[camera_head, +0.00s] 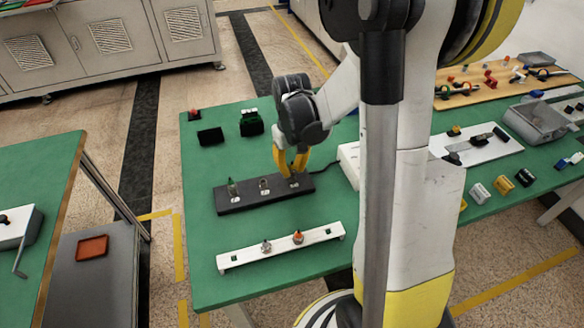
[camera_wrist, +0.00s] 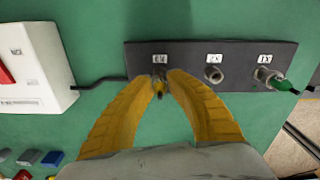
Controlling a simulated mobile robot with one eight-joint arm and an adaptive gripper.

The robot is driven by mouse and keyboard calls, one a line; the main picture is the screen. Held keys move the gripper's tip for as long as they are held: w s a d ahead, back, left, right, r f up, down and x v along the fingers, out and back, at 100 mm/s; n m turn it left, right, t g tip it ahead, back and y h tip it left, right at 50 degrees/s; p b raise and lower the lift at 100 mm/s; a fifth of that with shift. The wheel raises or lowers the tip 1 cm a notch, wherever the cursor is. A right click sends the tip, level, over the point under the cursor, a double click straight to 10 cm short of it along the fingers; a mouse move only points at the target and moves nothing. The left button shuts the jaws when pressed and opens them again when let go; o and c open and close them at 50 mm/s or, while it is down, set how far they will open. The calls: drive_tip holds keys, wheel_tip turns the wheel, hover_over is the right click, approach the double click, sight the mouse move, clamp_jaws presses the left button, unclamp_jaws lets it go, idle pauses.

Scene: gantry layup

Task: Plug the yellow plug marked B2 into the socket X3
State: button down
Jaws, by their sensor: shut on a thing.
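My gripper (camera_head: 291,170) is over the right end of the black socket strip (camera_head: 238,206), which lies on the green table. In the wrist view my yellow fingers (camera_wrist: 165,78) close around a small yellow plug (camera_wrist: 160,88) at the socket under the label X3 (camera_wrist: 160,58). The plug lines up with that socket; whether it is fully seated is hidden, and no B2 mark is readable. The middle socket X2 (camera_wrist: 213,74) is empty. A green plug (camera_wrist: 282,85) stands in the socket X1 (camera_wrist: 262,74), and it also shows in the head view (camera_head: 232,187).
A white rack (camera_head: 320,234) with a grey plug (camera_head: 266,246) and an orange-topped plug (camera_head: 298,237) stands in front of the strip. A white box with a red switch (camera_wrist: 28,68) sits beside it, joined by a black cable (camera_wrist: 98,82). Black blocks (camera_head: 210,136) lie behind.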

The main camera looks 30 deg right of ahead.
drive_tip(key=shift+f, duration=0.2)
drive_tip(key=c, duration=1.3)
unclamp_jaws()
drive_tip(key=shift+o, duration=0.2)
drive_tip(key=shift+r, duration=0.1)
wheel_tip(320, 180, up, 12)
drive_tip(key=s+a+r+t, duration=0.2)
drive_tip(key=s+a+t, duration=0.1)
drive_tip(key=s+a, duration=0.2)
drive_tip(key=s+a+r+n+t, duration=0.1)
drive_tip(key=s+a+t, duration=0.3)
drive_tip(key=a, duration=0.4)
drive_tip(key=shift+s+a+r, duration=0.25)
drive_tip(key=shift+s+r, duration=0.3)
drive_tip(key=shift+s, duration=0.35)
